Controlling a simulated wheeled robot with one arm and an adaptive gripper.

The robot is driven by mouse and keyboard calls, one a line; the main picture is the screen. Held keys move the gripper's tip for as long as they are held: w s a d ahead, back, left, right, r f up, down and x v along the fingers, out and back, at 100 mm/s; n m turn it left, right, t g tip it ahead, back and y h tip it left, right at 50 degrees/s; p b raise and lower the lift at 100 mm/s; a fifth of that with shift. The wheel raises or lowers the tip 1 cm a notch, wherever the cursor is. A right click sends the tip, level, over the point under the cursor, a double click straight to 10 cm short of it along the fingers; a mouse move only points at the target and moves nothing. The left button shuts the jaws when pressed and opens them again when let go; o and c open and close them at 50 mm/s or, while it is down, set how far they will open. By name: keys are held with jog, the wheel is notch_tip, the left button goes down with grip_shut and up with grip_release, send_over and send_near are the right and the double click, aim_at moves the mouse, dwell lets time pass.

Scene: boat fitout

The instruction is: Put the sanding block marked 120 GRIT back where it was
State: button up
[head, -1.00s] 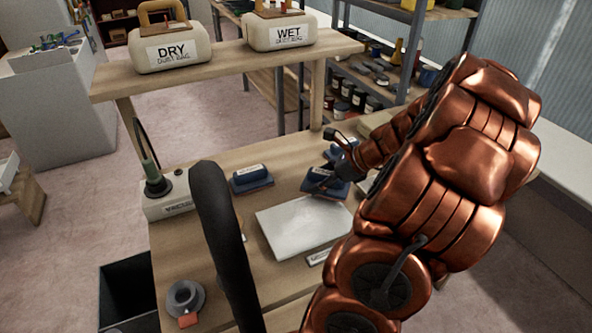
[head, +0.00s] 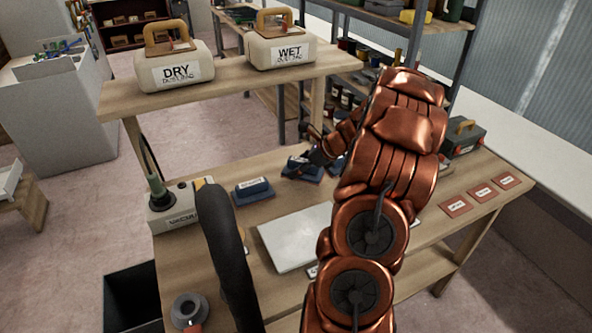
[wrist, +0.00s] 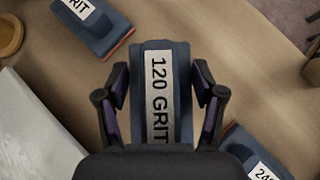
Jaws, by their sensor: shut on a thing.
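The blue-grey sanding block marked 120 GRIT (wrist: 158,95) is between the two fingers of my gripper (wrist: 160,92) in the wrist view. The fingers are shut on its long sides, and its white label faces up. In the head view the held block (head: 302,170) is over the back of the wooden workbench, and my gripper (head: 312,158) is above it. I cannot tell whether it touches the bench. Another block (head: 253,190) lies to its left; its label is partly cut off in the wrist view (wrist: 92,24). A third block (wrist: 252,155), its label starting 24, is at lower right.
A white board (head: 288,240) lies in front of the blocks. A shelf with DRY (head: 176,74) and WET (head: 290,54) dust bags spans the back. A vacuum unit (head: 172,212) stands at left. Three reddish pads (head: 482,193) and a grey toolbox (head: 463,137) are at right.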

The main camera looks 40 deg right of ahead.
aim_at(323, 172)
jog(key=shift+w+d+f, duration=0.15)
jog(key=shift+w+d, duration=0.05)
jog(key=shift+w, duration=0.55)
jog(key=shift+f+p, duration=0.65)
jog(key=shift+f, duration=1.05)
jog(key=shift+f, duration=0.15)
jog(key=o, duration=1.4)
jog(key=shift+r, duration=0.2)
jog(key=b+v, duration=0.2)
jog(key=v, duration=1)
